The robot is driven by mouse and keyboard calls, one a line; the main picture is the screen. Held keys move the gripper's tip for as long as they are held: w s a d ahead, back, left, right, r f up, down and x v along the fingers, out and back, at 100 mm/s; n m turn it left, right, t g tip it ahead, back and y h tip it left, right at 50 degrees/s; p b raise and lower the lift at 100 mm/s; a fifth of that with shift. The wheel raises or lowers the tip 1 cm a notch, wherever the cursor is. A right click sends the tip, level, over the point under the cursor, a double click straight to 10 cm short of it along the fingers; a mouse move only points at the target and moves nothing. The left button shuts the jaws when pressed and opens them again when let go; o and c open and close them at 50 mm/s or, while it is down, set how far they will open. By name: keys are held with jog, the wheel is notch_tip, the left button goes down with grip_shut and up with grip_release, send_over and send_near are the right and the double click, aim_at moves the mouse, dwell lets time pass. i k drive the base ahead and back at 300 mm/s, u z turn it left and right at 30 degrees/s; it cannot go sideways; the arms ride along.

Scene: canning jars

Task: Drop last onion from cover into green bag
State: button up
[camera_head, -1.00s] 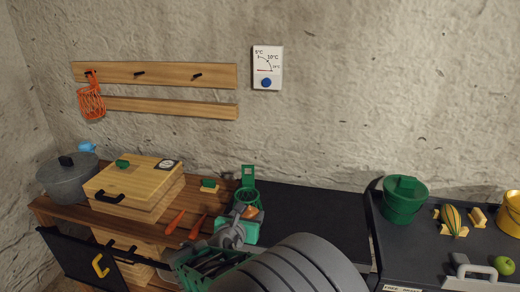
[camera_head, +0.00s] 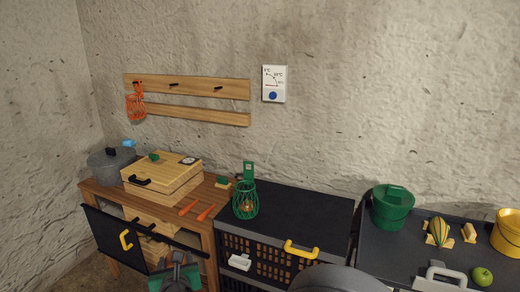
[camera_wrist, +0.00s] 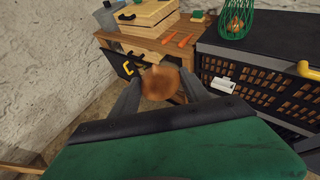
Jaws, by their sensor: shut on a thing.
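The green bag (camera_head: 245,203) is an open green mesh holder with a tall tag, standing upright on the left end of the black crate top. An onion (camera_head: 247,207) shows through its mesh. In the wrist view the bag (camera_wrist: 238,18) is at the top right. My gripper (camera_wrist: 158,84) is shut on a brown round onion (camera_wrist: 157,80), held between the two grey fingers. In the head view my gripper (camera_head: 178,262) is low, in front of the wooden table, left of and below the bag. The held onion is not clear there. I cannot pick out the cover.
A wooden box (camera_head: 162,178) and grey pot (camera_head: 110,164) stand on the table, with orange carrots (camera_head: 205,212) near its right edge. The black crate (camera_head: 300,212) has a yellow handle (camera_head: 301,250). A green bucket (camera_head: 391,207) stands farther right. The crate top right of the bag is clear.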

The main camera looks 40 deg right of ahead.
aim_at(245, 209)
jog(key=z, duration=0.1)
jog(key=i, duration=1.15)
jog(key=u, duration=0.8)
